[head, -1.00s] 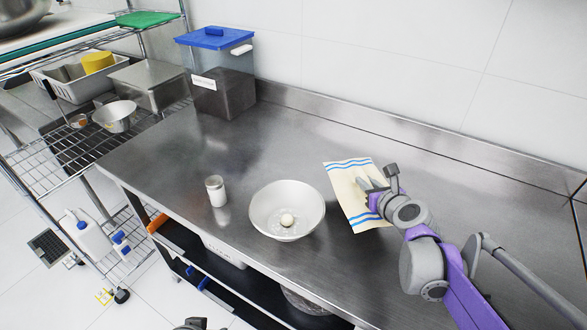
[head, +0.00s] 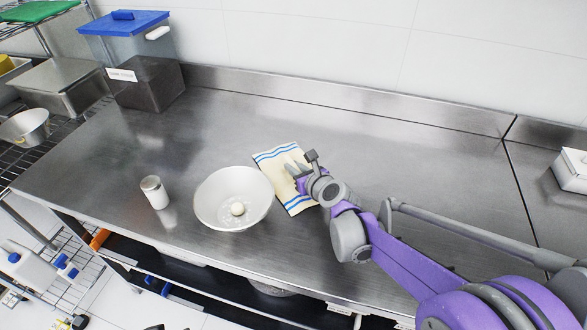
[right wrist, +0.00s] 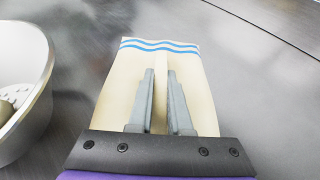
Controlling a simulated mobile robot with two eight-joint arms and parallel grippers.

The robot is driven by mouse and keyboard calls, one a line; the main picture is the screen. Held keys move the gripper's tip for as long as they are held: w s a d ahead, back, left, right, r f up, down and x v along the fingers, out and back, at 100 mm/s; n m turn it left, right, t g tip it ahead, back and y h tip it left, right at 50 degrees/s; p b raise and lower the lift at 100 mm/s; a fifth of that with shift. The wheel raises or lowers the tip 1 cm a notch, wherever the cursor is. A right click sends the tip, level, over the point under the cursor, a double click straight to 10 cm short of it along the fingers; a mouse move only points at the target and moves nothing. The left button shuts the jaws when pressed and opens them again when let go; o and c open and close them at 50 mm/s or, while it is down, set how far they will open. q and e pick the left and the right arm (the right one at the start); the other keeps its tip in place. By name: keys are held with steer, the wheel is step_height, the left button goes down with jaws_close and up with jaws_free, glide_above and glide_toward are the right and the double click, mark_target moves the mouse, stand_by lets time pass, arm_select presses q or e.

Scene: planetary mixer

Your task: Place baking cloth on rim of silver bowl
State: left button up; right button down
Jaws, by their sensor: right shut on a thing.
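The baking cloth (head: 272,158) is cream with blue stripes near its ends. It is just right of the silver bowl (head: 212,213) in the head view. My right gripper (head: 290,170) is shut on the cloth, pinching a raised fold between its fingers. The right wrist view shows the cloth (right wrist: 112,75) spread under and around the fingers (right wrist: 161,75), with the bowl (right wrist: 38,110) to the left. The bowl holds a pale round ball (head: 237,208) and some white matter. I cannot tell whether the cloth touches the table. My left gripper is not in view.
A white jar (head: 155,192) stands left of the bowl on the steel table (head: 340,120). A blue-lidded clear bin (head: 135,65) stands at the back left. A white box (head: 570,170) is at the far right. The table behind the bowl is clear.

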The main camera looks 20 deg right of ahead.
steer(key=shift+f, duration=0.2)
steer(key=shift+f, duration=0.15)
steer(key=c, duration=0.8)
jaws_free()
steer(key=shift+c, duration=0.2)
steer(key=shift+r, duration=0.2)
